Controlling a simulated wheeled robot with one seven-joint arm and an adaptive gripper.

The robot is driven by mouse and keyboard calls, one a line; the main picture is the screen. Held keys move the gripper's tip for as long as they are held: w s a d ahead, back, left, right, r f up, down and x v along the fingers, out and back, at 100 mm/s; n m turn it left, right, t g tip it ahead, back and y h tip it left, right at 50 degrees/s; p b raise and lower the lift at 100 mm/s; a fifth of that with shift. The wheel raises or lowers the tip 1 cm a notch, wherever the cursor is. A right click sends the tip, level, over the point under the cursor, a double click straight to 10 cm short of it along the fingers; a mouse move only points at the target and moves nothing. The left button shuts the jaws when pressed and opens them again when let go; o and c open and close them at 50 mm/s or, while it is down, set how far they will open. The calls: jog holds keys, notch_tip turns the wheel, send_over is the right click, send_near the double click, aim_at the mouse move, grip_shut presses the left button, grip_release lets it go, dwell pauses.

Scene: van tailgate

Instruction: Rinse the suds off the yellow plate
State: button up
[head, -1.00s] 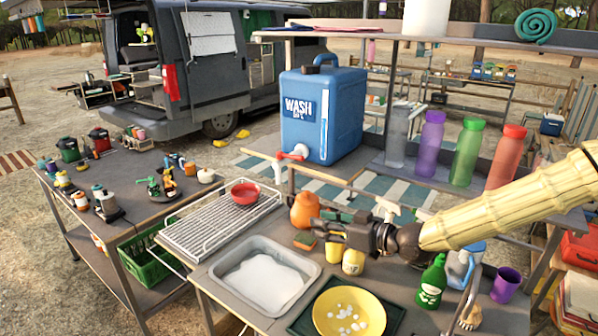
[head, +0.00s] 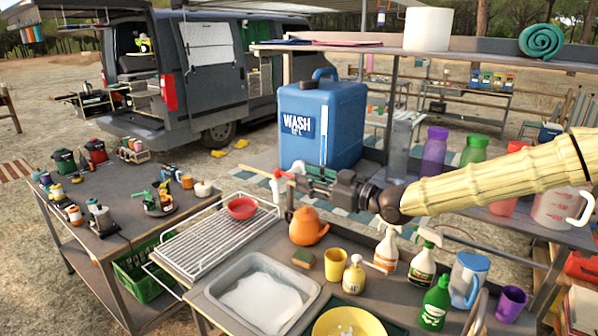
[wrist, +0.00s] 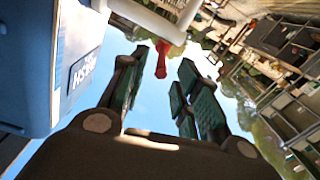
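The yellow plate (head: 330,321) lies on a dark green mat at the bottom edge of the head view, partly cut off, with white suds dots on it. The blue wash container (head: 345,125) stands on the shelf; its white tap has a red lever (head: 280,173). My gripper (head: 302,177) is up beside this tap, its fingers pointing left toward it. In the wrist view the red lever (wrist: 162,60) shows beyond and between the spread fingers of my gripper (wrist: 163,68). The gripper is open and empty. Whether a finger touches the tap I cannot tell.
A sink (head: 310,287) full of white foam is left of the plate. A wire rack (head: 185,245) holds a red bowl (head: 242,208). An orange teapot (head: 307,228), yellow cup (head: 335,265), soap bottle (head: 354,276) and spray bottles (head: 422,268) stand below my arm.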

aim_at(289, 175)
jog(key=shift+p+x, duration=0.5)
jog(key=shift+x, duration=1.1)
jog(key=shift+a, duration=0.1)
grip_shut()
